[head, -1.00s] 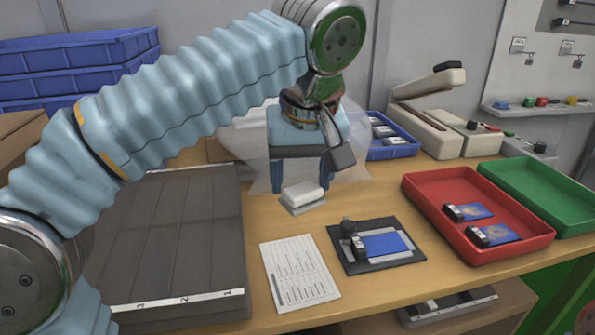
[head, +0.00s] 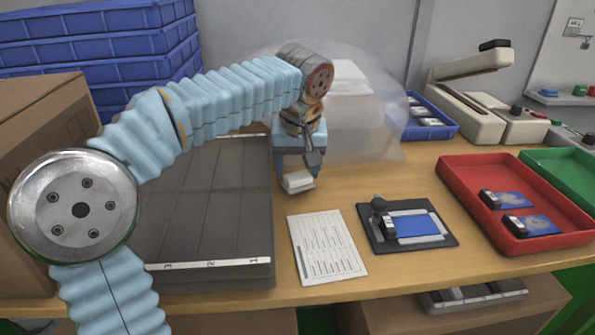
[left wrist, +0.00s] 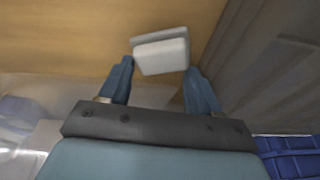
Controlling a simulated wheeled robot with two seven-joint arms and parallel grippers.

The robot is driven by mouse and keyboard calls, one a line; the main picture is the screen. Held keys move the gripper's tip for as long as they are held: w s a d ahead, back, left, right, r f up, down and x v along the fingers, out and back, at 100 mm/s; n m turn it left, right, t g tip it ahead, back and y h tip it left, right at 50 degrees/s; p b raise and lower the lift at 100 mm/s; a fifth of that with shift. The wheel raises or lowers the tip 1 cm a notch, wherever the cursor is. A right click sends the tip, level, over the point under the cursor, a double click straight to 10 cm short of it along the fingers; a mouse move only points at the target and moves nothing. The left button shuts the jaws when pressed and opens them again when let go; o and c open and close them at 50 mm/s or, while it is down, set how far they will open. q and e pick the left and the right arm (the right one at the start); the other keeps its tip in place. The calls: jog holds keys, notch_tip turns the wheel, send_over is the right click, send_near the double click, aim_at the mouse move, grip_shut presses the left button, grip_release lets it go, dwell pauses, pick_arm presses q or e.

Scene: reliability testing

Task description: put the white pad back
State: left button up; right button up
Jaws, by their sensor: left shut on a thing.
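The white pad (head: 298,180) is a small pale block with a grey lower part. My left gripper (head: 297,174) is shut on it, one blue finger on each side. In the left wrist view the white pad (left wrist: 162,55) sits between the fingertips (left wrist: 160,66), its grey part along the far side. The pad is over the wooden bench, beside the right edge of the dark slatted panel (head: 205,200). I cannot tell how high it is above the bench. My right gripper is not in view.
A printed sheet (head: 325,247) lies in front of the pad. A black fixture (head: 440,240) holding a blue piece is right of it. A red tray (head: 480,215) with two parts stands further right. A clear plastic cover (head: 385,140) is behind. Bench between pad and fixture is free.

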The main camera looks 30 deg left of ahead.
pick_arm(q)
jog(key=shift+f, duration=0.5)
jog(key=shift+f, duration=0.15)
jog(key=o, duration=1.1)
jog(key=shift+o, duration=0.2)
